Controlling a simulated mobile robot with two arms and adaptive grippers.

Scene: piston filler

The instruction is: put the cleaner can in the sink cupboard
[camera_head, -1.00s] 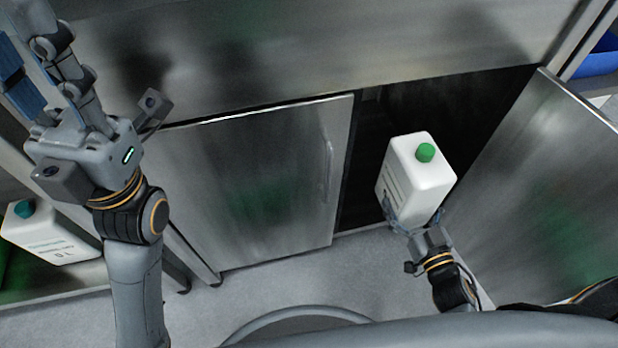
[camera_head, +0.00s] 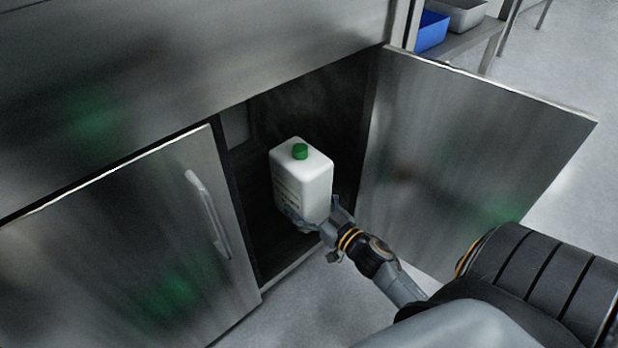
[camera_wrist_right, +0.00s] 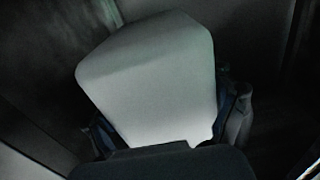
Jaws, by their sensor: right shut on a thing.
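The cleaner can (camera_head: 303,182) is a white, block-shaped container with a green cap, upright in the head view at the mouth of the sink cupboard (camera_head: 262,215). My right gripper (camera_head: 318,218) is shut on the lower part of the can. The can also fills the middle of the right wrist view (camera_wrist_right: 155,80), with the fingers (camera_wrist_right: 170,135) partly hidden at its sides. The cupboard's dark interior shows behind and left of the can. Whether the can's base touches the cupboard floor is hidden. My left gripper is out of view.
The left door (camera_head: 130,250), with a bar handle (camera_head: 207,212), is shut. A blue bin (camera_head: 431,31) and a grey bin (camera_head: 462,14) sit on a shelf behind the open door.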

